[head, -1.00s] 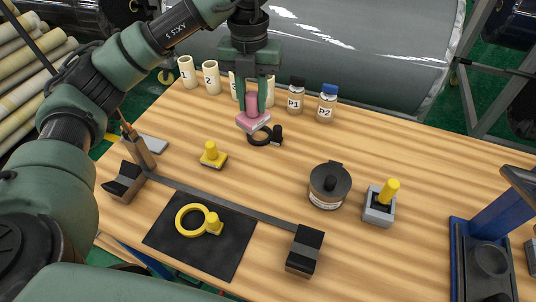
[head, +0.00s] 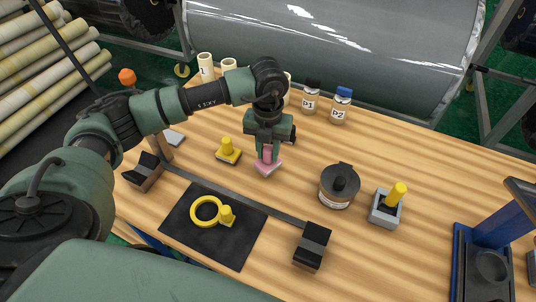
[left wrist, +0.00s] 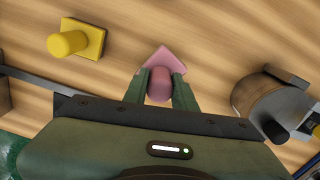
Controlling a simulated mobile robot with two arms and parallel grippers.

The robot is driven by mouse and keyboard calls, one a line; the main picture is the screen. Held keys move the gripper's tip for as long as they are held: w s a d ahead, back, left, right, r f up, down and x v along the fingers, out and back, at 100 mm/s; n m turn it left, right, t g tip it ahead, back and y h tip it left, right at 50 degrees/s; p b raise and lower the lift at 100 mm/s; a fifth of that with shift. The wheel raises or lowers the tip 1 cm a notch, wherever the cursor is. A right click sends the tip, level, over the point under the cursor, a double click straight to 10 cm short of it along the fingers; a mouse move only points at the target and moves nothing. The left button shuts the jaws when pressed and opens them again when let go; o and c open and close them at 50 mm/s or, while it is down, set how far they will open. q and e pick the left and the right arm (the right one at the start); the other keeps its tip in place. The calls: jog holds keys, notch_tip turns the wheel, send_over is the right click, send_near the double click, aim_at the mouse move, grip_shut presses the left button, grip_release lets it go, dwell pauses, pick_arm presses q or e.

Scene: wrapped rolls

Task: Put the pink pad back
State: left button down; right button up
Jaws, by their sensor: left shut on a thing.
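The pink pad (head: 267,167) has a square base and an upright pink knob. My left gripper (head: 267,150) is shut on the knob, with one finger on each side. In the left wrist view the pink pad (left wrist: 161,66) sits between the fingertips of my left gripper (left wrist: 160,88), its base beyond them. The pad is over the wooden table, right of a yellow pad (head: 228,152). I cannot tell whether its base touches the table. The yellow pad (left wrist: 78,40) also shows in the left wrist view. My right gripper is not in view.
A dark round pot (head: 339,187) and a grey holder (head: 386,210) with a yellow knob stand to the right. A black mat (head: 190,232) with a yellow ring (head: 206,211) lies in front, behind it a dark bar.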

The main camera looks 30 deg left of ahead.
pick_arm(q)
notch_tip(320, 180, down, 2)
jog(key=shift+f, duration=0.3)
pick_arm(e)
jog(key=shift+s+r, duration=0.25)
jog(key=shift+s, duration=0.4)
pick_arm(q)
jog(key=shift+f, duration=0.1)
jog(key=c, duration=1.1)
grip_release()
jog(key=shift+c, duration=0.2)
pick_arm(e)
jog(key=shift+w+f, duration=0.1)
